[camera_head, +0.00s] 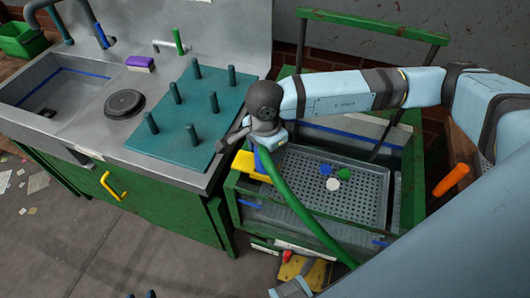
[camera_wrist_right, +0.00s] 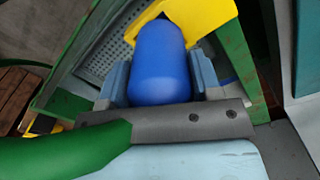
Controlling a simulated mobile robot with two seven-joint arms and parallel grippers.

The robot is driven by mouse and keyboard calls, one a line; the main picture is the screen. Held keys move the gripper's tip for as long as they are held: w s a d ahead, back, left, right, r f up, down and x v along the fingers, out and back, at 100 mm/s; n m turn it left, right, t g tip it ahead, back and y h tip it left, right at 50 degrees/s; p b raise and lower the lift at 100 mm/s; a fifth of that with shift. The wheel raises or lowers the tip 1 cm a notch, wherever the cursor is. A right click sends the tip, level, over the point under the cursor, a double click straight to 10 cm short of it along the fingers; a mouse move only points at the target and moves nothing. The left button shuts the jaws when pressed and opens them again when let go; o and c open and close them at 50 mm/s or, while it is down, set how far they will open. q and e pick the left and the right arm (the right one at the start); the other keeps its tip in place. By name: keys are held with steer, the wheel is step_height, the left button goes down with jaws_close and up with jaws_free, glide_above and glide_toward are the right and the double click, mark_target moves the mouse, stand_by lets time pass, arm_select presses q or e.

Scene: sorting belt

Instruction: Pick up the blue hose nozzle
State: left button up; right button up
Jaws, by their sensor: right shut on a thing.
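The blue hose nozzle (camera_wrist_right: 162,62) is a smooth, rounded blue body in the middle of the right wrist view. My right gripper (camera_wrist_right: 161,82) is shut on it, with one grey-blue finger on each side. In the head view my right gripper (camera_head: 265,142) is over the left edge of the green-framed cart, and the nozzle is mostly hidden there. A green hose (camera_head: 300,208) hangs from the gripper area down to the right. A yellow piece (camera_head: 249,168) is close beside the nozzle; I cannot tell whether they touch. My left gripper is not identifiable.
The cart's perforated grey tray (camera_head: 355,200) holds small blue, green and white discs. Left of it, a teal peg board (camera_head: 190,120) with several upright pegs lies on the steel counter (camera_head: 105,135). A sink, a black round lid (camera_head: 124,103) and a purple-topped brush (camera_head: 141,63) are farther left.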

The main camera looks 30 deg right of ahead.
step_height(320, 180, up, 20)
steer(key=shift+b, duration=0.45)
steer(key=o, duration=0.3)
steer(key=shift+f, duration=0.1)
stand_by(0.7)
